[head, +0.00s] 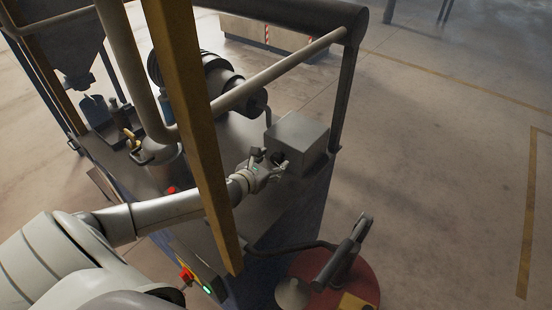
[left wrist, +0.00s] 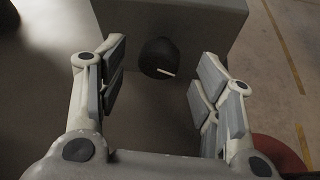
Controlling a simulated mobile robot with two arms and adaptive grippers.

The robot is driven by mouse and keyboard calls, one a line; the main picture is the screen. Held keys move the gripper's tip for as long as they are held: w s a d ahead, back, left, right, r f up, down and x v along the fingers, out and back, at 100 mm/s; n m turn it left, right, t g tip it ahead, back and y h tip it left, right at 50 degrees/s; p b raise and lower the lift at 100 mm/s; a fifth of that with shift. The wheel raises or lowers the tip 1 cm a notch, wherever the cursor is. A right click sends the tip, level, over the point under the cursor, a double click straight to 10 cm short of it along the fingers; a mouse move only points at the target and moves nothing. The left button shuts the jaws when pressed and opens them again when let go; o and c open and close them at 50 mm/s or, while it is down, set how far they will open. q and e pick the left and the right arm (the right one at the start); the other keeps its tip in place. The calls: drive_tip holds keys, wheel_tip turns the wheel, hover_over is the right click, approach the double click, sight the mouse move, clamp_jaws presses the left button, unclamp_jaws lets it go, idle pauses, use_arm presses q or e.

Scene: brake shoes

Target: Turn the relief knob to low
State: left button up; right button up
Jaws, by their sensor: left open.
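The relief knob (left wrist: 158,57) is a round black dial with a white pointer line, on the front face of a grey box (left wrist: 205,22). In the left wrist view the pointer aims right and slightly down. In the head view the knob (head: 277,157) shows small and dark on the box (head: 299,133). My left gripper (left wrist: 157,80) is open, with one finger on each side of the knob and a visible gap to both. It also shows in the head view (head: 270,163), right at the box front. No scale marks are readable. My right gripper is not seen.
A yellow post (head: 193,130) stands in front of my left arm in the head view. A grey pipe (head: 270,75) runs above the machine behind the box. A red round stand (head: 365,285) is at the lower right. A motor (head: 215,80) sits behind.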

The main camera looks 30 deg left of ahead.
sight(275, 160)
use_arm(q)
drive_tip(key=shift+x, duration=1.8)
drive_tip(key=shift+c, duration=0.3)
drive_tip(key=c, duration=1)
